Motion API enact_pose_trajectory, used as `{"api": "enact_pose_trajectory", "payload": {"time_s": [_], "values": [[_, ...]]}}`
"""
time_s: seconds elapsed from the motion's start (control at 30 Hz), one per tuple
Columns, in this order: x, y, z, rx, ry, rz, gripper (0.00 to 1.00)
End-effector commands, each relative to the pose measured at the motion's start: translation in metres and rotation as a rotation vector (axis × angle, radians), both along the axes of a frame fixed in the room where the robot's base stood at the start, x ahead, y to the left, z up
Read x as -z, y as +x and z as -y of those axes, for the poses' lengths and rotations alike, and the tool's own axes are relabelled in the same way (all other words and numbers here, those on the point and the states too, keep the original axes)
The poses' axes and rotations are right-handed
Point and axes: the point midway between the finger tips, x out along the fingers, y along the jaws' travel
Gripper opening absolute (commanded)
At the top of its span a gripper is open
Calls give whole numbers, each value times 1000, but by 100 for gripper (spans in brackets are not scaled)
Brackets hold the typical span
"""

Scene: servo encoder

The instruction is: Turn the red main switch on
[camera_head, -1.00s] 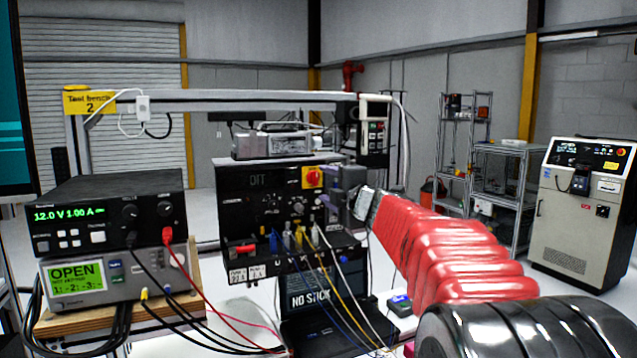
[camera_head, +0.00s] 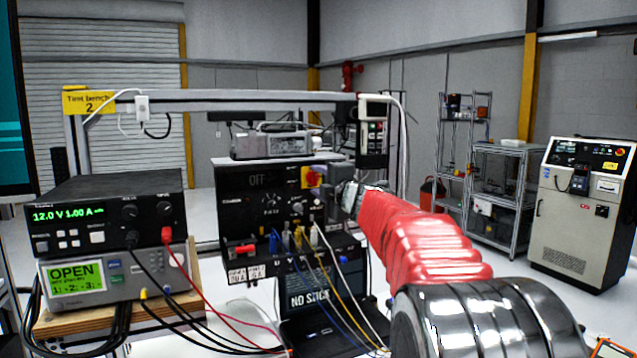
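The red main switch (camera_head: 313,180) sits on a yellow plate at the upper right of the black test panel (camera_head: 235,205). The display at the panel's upper left reads "OFF". My gripper (camera_head: 325,190) is at the panel's right side, at the end of my red-sleeved arm. In this view its dark end overlaps the right edge of the switch's yellow plate and part of the panel. Whether it touches the switch, and whether its fingers are open or shut, I cannot tell.
Blue, yellow and white cables (camera_head: 298,238) hang from the panel's lower front over a laptop (camera_head: 310,300). A power supply (camera_head: 105,208) stands at left on a second instrument. A grey box (camera_head: 270,145) sits on top of the panel, and a pendant (camera_head: 374,135) hangs behind right.

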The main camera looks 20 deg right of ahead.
Motion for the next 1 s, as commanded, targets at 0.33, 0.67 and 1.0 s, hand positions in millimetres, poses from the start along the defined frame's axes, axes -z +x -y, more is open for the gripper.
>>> {"api": "enact_pose_trajectory", "payload": {"time_s": [0.33,0.67,1.0], "values": [[1,0,0,0,0,-1,16],[2,0,0,0,15,-3,10],[3,0,0,0,149,-4,10]]}}
